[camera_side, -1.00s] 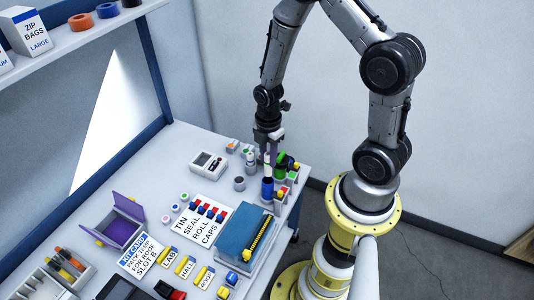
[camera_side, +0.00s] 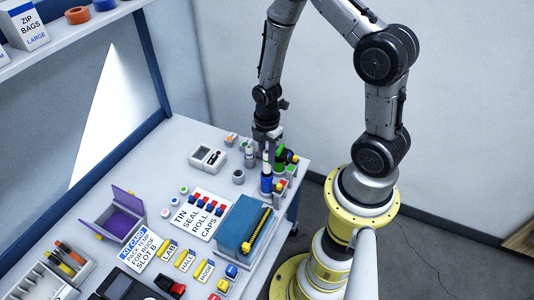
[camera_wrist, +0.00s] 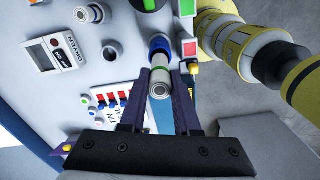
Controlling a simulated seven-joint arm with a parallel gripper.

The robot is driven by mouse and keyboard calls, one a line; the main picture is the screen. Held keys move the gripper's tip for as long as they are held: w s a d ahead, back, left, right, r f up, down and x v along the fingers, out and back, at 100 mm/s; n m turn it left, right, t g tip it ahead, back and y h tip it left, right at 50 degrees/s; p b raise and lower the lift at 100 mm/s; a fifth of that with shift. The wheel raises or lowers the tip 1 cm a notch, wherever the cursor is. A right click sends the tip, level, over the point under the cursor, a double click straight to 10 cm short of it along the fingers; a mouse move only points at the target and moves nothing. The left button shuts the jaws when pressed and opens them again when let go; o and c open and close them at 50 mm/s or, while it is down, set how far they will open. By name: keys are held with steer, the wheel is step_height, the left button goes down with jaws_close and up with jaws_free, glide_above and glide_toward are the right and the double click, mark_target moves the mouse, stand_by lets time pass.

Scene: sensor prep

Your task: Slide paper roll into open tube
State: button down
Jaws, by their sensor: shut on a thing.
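My gripper (camera_wrist: 161,74) is shut on the paper roll (camera_wrist: 160,89), a pale cylinder with a green band, in the wrist view. In the side view my gripper (camera_side: 266,148) points down at the table's far right corner, with the pale roll (camera_side: 266,168) upright below it. The open tube (camera_side: 266,185) is blue and stands upright directly under the roll. Its blue rim (camera_wrist: 158,44) shows beyond the roll in the wrist view. I cannot tell whether the roll's lower end is inside the tube or just above it, as the fingers and roll cover the opening.
A blue box (camera_side: 240,226) and the card with caps (camera_side: 202,214) lie nearer. The table's right edge is close.

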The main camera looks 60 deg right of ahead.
mark_target(267, 163)
steer(key=shift+f, duration=2.05)
stand_by(6.0)
